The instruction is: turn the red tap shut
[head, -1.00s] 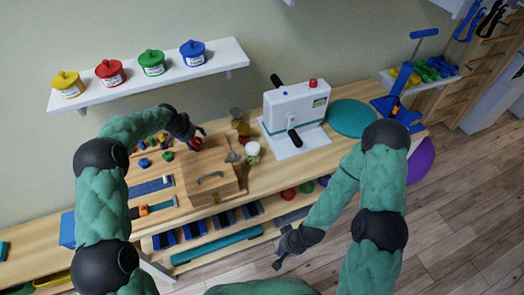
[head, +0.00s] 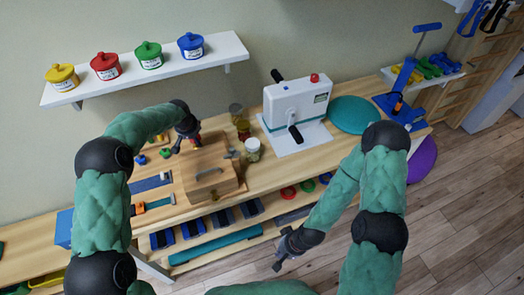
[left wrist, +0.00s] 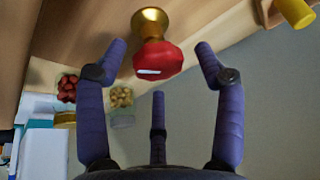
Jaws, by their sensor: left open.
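The red tap (left wrist: 158,62) has a faceted red knob on a brass stem and shows large in the left wrist view. My left gripper (left wrist: 160,48) is open, with one finger at each side of the knob and a third below it. Gaps show between the fingers and the knob. In the head view, my left gripper (head: 185,146) points down at the back of the wooden box (head: 212,172) and mostly hides the tap. My right gripper (head: 280,262) hangs low in front of the bench, away from the tap; its fingers are too small to judge.
Jars (head: 252,148) stand just right of the box, with a white crank machine (head: 296,108) beyond. Coloured pots stand on a wall shelf (head: 150,72) above.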

